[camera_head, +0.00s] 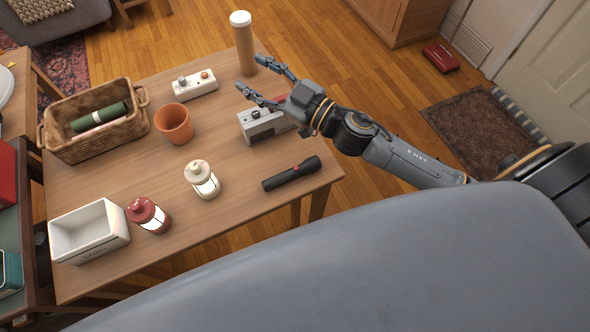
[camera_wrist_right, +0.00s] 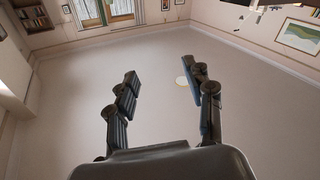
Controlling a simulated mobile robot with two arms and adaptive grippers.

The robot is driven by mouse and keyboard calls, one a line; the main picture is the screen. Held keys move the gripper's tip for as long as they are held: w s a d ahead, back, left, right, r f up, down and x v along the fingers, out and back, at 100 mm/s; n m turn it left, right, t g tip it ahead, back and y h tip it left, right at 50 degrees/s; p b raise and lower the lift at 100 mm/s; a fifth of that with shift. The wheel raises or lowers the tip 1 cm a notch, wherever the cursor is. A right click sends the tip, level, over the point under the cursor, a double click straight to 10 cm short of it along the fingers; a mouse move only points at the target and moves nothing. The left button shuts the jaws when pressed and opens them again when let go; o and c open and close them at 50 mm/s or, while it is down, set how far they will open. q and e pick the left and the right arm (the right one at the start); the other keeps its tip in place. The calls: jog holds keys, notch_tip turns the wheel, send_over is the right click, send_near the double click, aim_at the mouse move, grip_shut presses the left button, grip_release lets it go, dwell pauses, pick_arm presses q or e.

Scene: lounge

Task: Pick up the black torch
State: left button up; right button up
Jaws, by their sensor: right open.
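The black torch (camera_head: 291,174) lies on its side near the right edge of the wooden table (camera_head: 120,185), in the head view. My left gripper is not in view.
A grey device (camera_head: 262,125) stands behind the torch, below my right gripper. A cream lantern (camera_head: 202,179), red lantern (camera_head: 148,215), white box (camera_head: 89,232), orange pot (camera_head: 174,123), wicker basket (camera_head: 95,120), white panel (camera_head: 195,85) and tall tan cylinder (camera_head: 244,45) also stand on the table.

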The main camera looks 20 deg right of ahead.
notch_tip(320, 180, down, 2)
jog(key=s+a+f+n+g+y, duration=0.1)
jog(key=s+a+n+g+y, duration=0.15)
jog(key=n+g+y, duration=0.3)
jog(key=n+g+h, duration=0.3)
jog(key=g+h, duration=0.3)
jog(key=g, duration=0.5)
send_near(283, 175)
jog(key=d+r, duration=0.1)
jog(key=w+d+r, duration=0.1)
jog(key=r, duration=0.1)
jog(key=shift+r, duration=0.1)
jog(key=shift+s+f+h, duration=0.1)
jog(key=shift+f+h, duration=0.15)
jog(key=shift+f, duration=0.1)
jog(key=x, duration=0.7)
jog(key=shift+a+f+p, duration=0.2)
jog(key=shift+a+p, duration=0.1)
jog(key=shift+p, duration=0.05)
jog(key=shift+s+p+x, duration=0.2)
jog(key=shift+x, duration=1.15)
jog(key=shift+s+p+x, duration=0.15)
jog(key=shift+x, duration=1.25)
jog(key=shift+d, duration=0.1)
jog(key=shift+c, duration=0.4)
grip_shut()
